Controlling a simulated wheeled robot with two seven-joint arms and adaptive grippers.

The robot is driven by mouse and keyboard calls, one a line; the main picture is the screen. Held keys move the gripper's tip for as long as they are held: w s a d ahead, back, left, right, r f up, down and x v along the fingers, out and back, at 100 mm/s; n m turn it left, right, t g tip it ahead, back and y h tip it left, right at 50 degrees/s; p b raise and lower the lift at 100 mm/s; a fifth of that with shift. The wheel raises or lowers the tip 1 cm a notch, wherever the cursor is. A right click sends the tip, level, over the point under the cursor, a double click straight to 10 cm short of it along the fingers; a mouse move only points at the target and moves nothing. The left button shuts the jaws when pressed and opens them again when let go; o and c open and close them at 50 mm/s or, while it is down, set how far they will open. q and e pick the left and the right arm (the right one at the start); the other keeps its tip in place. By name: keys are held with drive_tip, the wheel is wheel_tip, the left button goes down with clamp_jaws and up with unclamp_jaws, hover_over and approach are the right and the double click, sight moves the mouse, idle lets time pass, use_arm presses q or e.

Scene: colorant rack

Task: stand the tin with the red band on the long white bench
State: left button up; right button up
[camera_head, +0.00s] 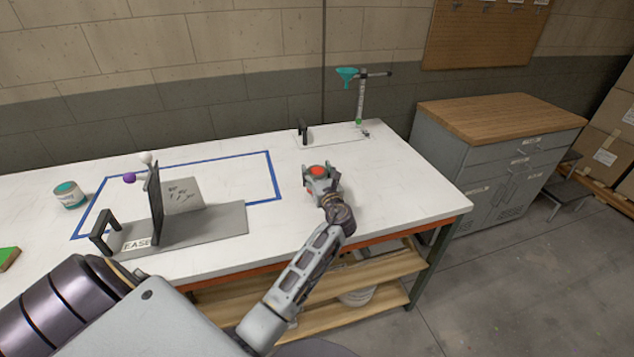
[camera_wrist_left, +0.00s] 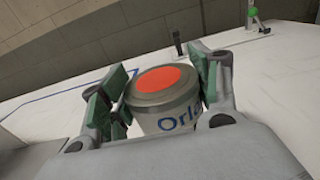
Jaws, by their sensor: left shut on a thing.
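A grey tin with a red disc on its lid (camera_head: 317,170) is at my left gripper, over the right part of the long white bench (camera_head: 385,200). In the left wrist view the tin (camera_wrist_left: 165,97) shows blue lettering on a pale label. My left gripper (camera_head: 323,186) is shut on the tin, with green-padded fingers (camera_wrist_left: 160,92) on both sides of it. The tin's lower part is hidden, so I cannot tell whether it touches the bench. My right gripper is not in view.
A grey stand (camera_head: 205,228) sits by a blue taped outline (camera_head: 272,175). A teal funnel on a post (camera_head: 347,73) is at the back right. Bare bench lies right of my gripper.

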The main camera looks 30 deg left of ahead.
use_arm(q)
wheel_tip(320, 180, down, 2)
drive_tip(key=shift+f, duration=0.85)
drive_tip(key=shift+b, duration=0.3)
drive_tip(key=o, duration=1.1)
drive_tip(key=shift+f, duration=0.1)
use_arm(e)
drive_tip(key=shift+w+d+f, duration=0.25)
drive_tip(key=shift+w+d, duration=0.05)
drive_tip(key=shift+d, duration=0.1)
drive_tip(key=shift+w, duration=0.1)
